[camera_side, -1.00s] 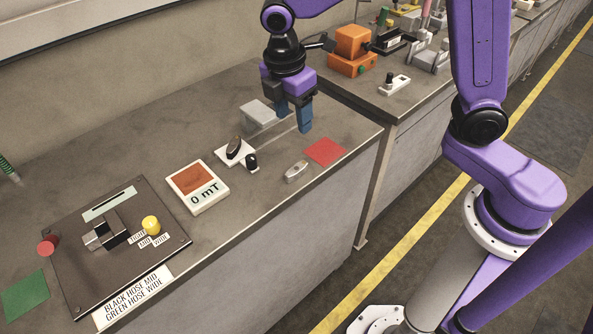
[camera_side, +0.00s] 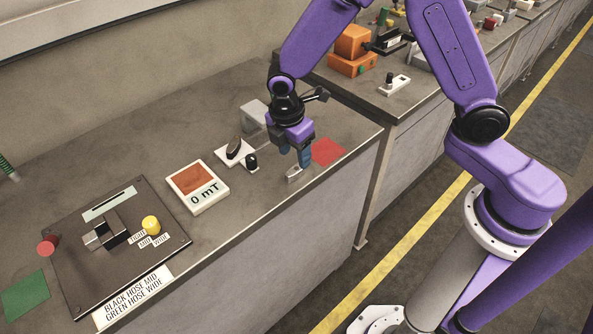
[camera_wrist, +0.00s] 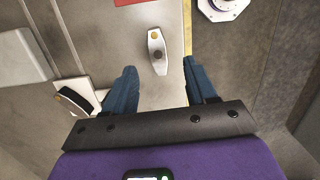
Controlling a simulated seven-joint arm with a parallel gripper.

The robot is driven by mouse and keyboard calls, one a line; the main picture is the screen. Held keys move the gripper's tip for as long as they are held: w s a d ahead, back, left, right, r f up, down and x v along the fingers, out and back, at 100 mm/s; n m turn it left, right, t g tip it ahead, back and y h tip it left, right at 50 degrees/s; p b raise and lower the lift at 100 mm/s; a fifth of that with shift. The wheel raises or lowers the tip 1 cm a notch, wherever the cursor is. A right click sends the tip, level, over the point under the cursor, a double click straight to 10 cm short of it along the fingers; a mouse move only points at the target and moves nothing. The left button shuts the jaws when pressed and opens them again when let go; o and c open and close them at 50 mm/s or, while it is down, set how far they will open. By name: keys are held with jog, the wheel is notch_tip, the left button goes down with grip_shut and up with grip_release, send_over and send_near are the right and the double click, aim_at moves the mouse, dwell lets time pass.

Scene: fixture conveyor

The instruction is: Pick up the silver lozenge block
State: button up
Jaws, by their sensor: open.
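The silver lozenge block (camera_side: 293,175) lies on the bench near its front edge in the side view, partly hidden behind my gripper. In the wrist view the silver lozenge block (camera_wrist: 157,52) shows whole, with an orange dot and a dark knob on its top. My gripper (camera_side: 304,160) has blue fingers and is just above the block in the side view. In the wrist view my gripper (camera_wrist: 158,78) is open, with the block ahead of the gap between the fingertips. Nothing is between the fingers.
A red square (camera_side: 328,151) lies right of the block. A white base with black knobs (camera_side: 233,152) and a meter reading 0 mT (camera_side: 197,186) stand to the left. A grey block (camera_side: 252,115) is behind my gripper. The bench's front edge is close by.

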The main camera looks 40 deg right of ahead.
aim_at(296, 168)
jog(key=shift+w+d+f, duration=0.1)
jog(key=shift+d+f, duration=0.1)
jog(key=shift+f, duration=1.15)
jog(key=shift+w+d+f, duration=0.1)
jog(key=shift+d+f, duration=0.1)
jog(key=shift+f, duration=1.15)
grip_shut()
